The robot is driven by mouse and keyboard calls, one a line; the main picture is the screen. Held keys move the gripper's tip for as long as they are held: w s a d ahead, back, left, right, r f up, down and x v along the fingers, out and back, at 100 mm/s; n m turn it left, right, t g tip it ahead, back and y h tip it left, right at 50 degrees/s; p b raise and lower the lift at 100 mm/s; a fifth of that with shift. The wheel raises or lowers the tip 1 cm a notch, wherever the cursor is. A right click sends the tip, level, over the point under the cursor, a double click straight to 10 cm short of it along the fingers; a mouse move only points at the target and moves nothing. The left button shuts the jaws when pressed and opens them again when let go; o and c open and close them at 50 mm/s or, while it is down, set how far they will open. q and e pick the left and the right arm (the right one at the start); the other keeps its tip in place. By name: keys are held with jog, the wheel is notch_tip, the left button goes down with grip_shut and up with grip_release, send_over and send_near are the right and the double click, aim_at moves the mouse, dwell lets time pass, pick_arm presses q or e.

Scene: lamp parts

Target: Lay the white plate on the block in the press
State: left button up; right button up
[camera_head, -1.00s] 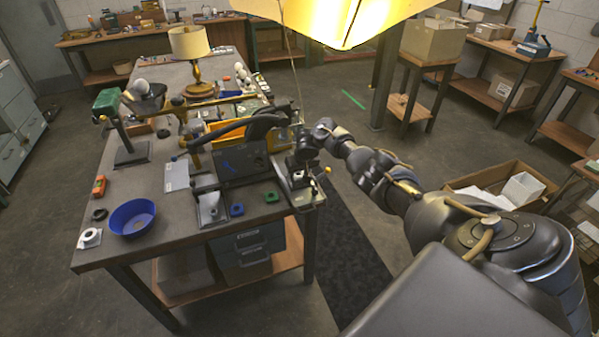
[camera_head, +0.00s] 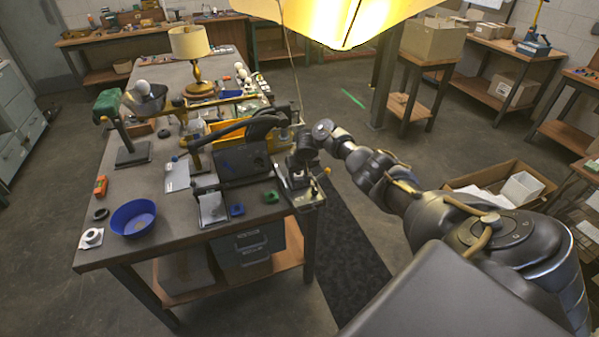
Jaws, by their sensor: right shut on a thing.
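My right gripper (camera_head: 296,178) is at the bench's right edge, beside the dark press-like device (camera_head: 243,164) with a black lever. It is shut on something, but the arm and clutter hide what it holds. A pale, flat-looking piece (camera_head: 212,208) sits on a small stand at the bench's front, left of the gripper. I cannot tell whether it is the white plate. A grey-white sheet (camera_head: 177,177) lies on the bench to the left of the device. The block in the press cannot be made out. My left gripper is not in view.
A blue bowl (camera_head: 132,219), a white ring-shaped part (camera_head: 91,238) and an orange item (camera_head: 101,186) stand on the bench (camera_head: 165,247) at left. A brass lamp (camera_head: 199,88) stands behind. A lit yellow shade (camera_head: 345,18) hangs above.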

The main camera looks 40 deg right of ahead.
jog(key=shift+f, duration=0.2)
jog(key=shift+r+p, duration=0.25)
jog(key=shift+p, duration=0.25)
jog(key=shift+f, duration=0.2)
dwell(0.6)
jog(key=shift+r+p, duration=0.2)
jog(key=shift+p, duration=0.25)
jog(key=shift+f, duration=0.2)
dwell(0.6)
jog(key=shift+r+p, duration=0.25)
jog(key=shift+p, duration=0.15)
dwell(0.4)
jog(key=o, duration=1)
jog(key=shift+o, duration=0.2)
